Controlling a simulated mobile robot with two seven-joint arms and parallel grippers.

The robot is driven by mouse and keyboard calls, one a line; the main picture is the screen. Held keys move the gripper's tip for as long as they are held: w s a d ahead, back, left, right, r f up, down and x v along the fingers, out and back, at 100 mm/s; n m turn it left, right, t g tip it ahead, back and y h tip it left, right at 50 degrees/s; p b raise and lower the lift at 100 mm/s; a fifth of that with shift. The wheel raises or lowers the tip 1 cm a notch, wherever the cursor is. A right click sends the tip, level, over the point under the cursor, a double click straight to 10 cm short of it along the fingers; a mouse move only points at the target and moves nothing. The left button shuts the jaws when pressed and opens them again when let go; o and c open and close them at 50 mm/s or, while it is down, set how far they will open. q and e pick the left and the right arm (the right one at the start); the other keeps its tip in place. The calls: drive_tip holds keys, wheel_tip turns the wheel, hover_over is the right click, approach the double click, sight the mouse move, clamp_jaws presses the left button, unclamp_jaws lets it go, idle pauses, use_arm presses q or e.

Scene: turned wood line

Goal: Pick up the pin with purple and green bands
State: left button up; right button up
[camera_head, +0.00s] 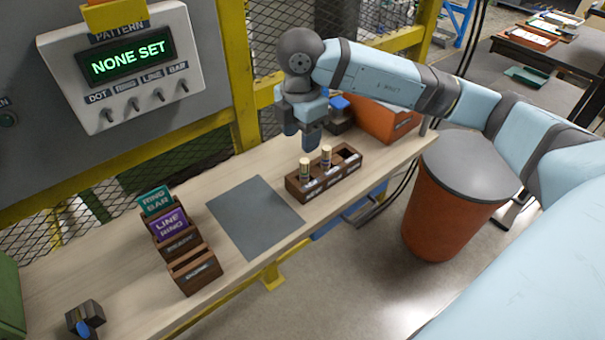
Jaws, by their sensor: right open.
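Two light wooden pins stand upright in a dark wooden rack (318,185) on the bench. The left pin (305,168) shows a dark greenish band below its pale top. The right pin (326,156) also has darker banding. The bands are too small for me to tell which pin is purple and green. The rack's right slot looks empty. My right gripper (300,138) hangs fingers down just above and behind the left pin. It is open, with nothing between its fingers and apart from both pins. My left gripper is not in view.
A grey mat (255,217) lies left of the rack. An orange bin (385,122) is behind the rack. A panel (130,65) reads "NONE SET". A lidded barrel (450,215) stands right.

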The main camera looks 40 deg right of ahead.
sight(304, 161)
drive_tip(key=f, duration=0.7)
drive_tip(key=d+f, duration=0.1)
drive_tip(key=f, duration=0.2)
drive_tip(key=shift+w+d+f, duration=0.1)
drive_tip(key=shift+w+f, duration=0.05)
drive_tip(key=shift+f, duration=0.45)
drive_tip(key=c, duration=1)
